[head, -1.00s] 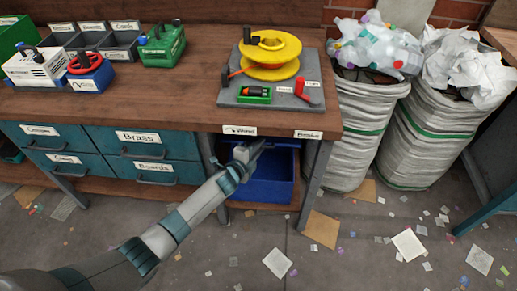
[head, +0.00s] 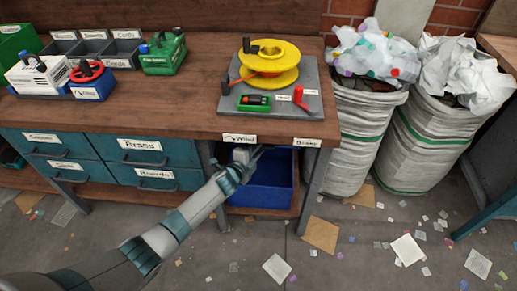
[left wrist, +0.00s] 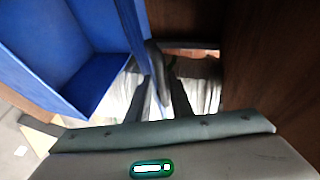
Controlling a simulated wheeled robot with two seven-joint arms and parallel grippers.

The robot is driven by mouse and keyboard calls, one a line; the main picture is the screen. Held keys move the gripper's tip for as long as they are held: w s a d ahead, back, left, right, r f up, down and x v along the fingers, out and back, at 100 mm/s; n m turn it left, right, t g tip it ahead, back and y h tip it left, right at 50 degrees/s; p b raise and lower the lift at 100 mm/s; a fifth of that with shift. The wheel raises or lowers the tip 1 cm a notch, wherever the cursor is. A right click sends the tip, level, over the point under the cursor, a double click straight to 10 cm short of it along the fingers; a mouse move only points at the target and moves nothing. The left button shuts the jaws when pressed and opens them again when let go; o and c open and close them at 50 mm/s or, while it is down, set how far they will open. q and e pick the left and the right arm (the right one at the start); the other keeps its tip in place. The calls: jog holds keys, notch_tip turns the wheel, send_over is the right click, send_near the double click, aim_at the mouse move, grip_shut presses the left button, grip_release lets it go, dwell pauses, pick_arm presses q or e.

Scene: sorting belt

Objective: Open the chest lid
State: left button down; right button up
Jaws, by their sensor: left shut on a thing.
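No chest with a lid can be made out in either view. My left gripper (head: 252,155) is under the front edge of the workbench (head: 190,118), by the open blue bin (head: 272,197). The fingertips are partly hidden and the exact contact is unclear. My right gripper is not in view.
Teal drawers (head: 140,160) stand left of the blue bin. A grey board (head: 313,88) with a yellow spool (head: 275,62) lies on the bench top. Two filled sacks (head: 362,135) stand to the right. Paper scraps (head: 277,268) litter the open floor.

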pick_arm(q)
jog(key=c, duration=1.8)
grip_release()
jog(key=shift+w+r, duration=0.15)
jog(key=shift+o, duration=0.2)
jog(key=shift+s, duration=0.2)
jog(key=p+v, duration=0.1)
jog(key=v, duration=1.6)
jog(key=shift+p, duration=0.4)
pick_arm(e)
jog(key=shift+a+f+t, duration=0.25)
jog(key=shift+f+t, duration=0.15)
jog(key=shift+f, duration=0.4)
